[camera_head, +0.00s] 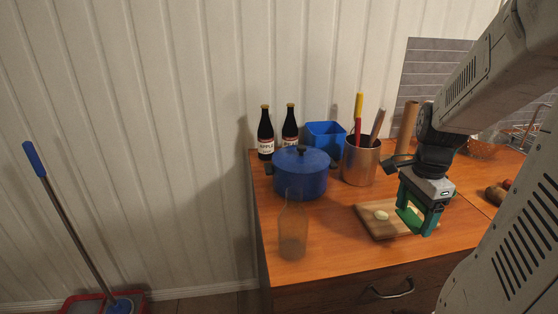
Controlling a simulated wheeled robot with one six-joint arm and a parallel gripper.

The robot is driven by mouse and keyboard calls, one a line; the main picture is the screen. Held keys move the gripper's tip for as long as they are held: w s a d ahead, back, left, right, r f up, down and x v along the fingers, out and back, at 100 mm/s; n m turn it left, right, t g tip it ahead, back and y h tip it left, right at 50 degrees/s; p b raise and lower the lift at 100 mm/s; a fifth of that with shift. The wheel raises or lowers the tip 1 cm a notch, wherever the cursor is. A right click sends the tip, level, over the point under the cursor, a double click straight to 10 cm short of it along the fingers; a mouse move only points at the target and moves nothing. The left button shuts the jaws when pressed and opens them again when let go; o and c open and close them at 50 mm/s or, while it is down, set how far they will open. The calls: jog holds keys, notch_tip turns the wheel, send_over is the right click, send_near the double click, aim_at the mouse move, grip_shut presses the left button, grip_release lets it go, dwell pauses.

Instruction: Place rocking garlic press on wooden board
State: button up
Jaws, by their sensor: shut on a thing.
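The wooden board (371,225) lies on the counter near its front edge, with a pale garlic-like piece (381,215) on its left part. My gripper (416,222) points down over the board's right part, its green fingers shut on a small bright green thing (409,217), which I take to be the rocking garlic press. The fingers partly hide the press. I cannot tell whether the press touches the board.
A blue pot (300,174) and a clear glass bottle (293,232) stand to the left. A metal utensil holder (361,162), blue bin (324,137) and two dark bottles (265,135) stand behind. Brown round items (496,194) lie at right.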

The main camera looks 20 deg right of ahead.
send_over(395, 214)
jog(key=shift+f, duration=0.4)
jog(key=shift+w+f, duration=0.1)
jog(key=shift+f, duration=1.65)
jog(key=shift+f, duration=0.1)
jog(key=o, duration=1.1)
jog(key=shift+o, duration=0.2)
notch_tip(395, 214, up, 12)
jog(key=f, duration=0.1)
jog(key=s+a+r+n, duration=0.2)
jog(key=a+n, duration=0.3)
jog(key=a, duration=0.2)
jog(key=s+a+r+n, duration=0.2)
jog(key=a+n, duration=0.2)
jog(key=a, duration=0.4)
jog(key=s+a+f+n+t, duration=0.1)
jog(key=s+a+n, duration=0.8)
jog(key=a+n, duration=0.1)
jog(key=shift+s+a+f+n, duration=0.15)
jog(key=shift+s+a+n, duration=0.15)
jog(key=shift+n, duration=0.5)
